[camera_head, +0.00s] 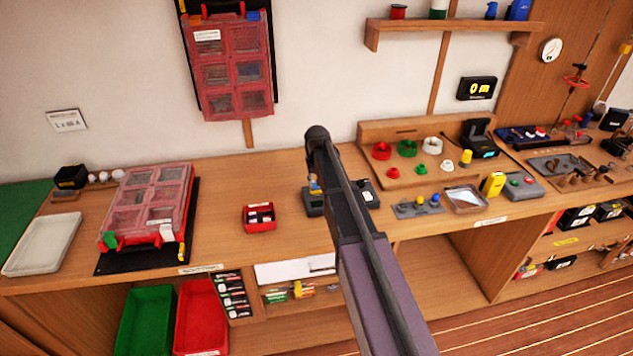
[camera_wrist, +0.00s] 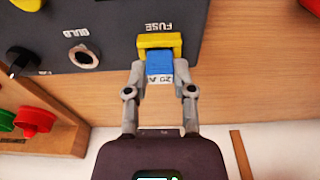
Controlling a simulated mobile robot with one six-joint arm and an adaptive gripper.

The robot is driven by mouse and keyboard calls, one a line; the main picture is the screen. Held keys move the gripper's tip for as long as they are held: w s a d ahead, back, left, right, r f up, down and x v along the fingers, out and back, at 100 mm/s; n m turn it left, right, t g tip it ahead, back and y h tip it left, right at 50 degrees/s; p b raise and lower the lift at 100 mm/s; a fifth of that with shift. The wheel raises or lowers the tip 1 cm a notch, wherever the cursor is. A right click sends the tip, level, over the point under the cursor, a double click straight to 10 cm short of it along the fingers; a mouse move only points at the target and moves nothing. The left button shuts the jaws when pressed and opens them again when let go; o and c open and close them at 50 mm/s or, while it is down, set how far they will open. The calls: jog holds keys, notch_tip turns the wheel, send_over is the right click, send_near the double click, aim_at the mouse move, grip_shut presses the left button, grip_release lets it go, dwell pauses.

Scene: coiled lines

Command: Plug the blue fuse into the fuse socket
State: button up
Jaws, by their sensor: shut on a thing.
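In the wrist view, my gripper (camera_wrist: 160,80) is shut on the blue fuse (camera_wrist: 159,64), with one grey finger on each side of it. The fuse has a white label that seems to read 20 A. Its far end is against the yellow fuse socket (camera_wrist: 159,41) on a dark grey box (camera_wrist: 112,22), beside the word FUSE. I cannot tell how deep the fuse sits in the socket. In the head view the dark box (camera_head: 313,203) stands on the bench, partly hidden by my arm, with small blue and yellow parts above it.
The same box has a round bulb hole (camera_wrist: 85,54) and a black knob (camera_wrist: 20,62). A red bin (camera_head: 260,218) is to the left on the bench, and a wooden spool rack (camera_head: 375,135) to the right. Bare bench lies between the red bin and the red organiser case (camera_head: 150,205).

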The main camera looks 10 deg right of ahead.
jog(key=shift+f+b, duration=0.5)
jog(key=shift+f, duration=0.05)
dwell(0.4)
jog(key=o, duration=0.9)
jog(key=shift+r, duration=0.15)
notch_tip(320, 180, up, 6)
jog(key=p, duration=0.6)
jog(key=shift+r+p, duration=0.2)
jog(key=shift+p, duration=0.15)
jog(key=s+f+b, duration=0.1)
jog(key=s, duration=0.4)
jog(key=s+f+b, duration=0.2)
jog(key=s, duration=0.3)
jog(key=s+f+b, duration=0.2)
jog(key=s, duration=0.4)
jog(key=shift+d, duration=0.4)
jog(key=shift+s, duration=0.15)
